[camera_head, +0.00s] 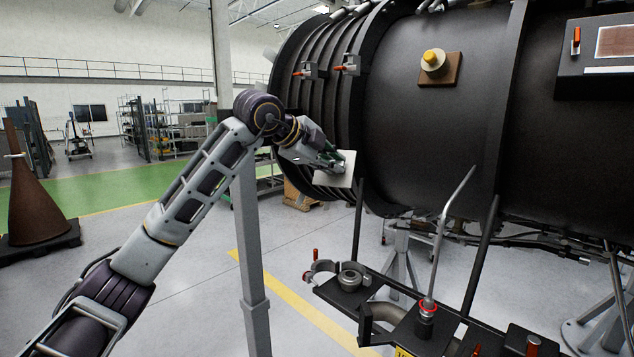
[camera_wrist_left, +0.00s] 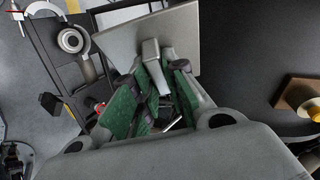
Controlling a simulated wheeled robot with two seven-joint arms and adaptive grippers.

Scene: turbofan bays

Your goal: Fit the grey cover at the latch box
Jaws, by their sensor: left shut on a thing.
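The grey cover (camera_head: 345,170) is a flat, square, light grey plate. My left gripper (camera_head: 332,156) is shut on it, holding it in the air in front of the ribbed left part of the engine. In the left wrist view the cover (camera_wrist_left: 180,35) shows a small tab gripped between the green finger pads (camera_wrist_left: 153,88). A dark box (camera_head: 580,66) with an orange lever (camera_head: 576,38) and a framed brownish panel (camera_head: 615,41) sits at the upper right on the engine; it looks like the latch box. The cover is well apart from it. My right gripper is not in view.
The dark engine casing (camera_head: 430,120) fills the right. A yellow knob (camera_head: 433,59) on a brown block and red-handled latches (camera_head: 350,66) stick out from it. Below stands a black cart (camera_head: 385,300) with a ring fitting (camera_head: 350,276) and a bent grey pipe (camera_head: 446,222).

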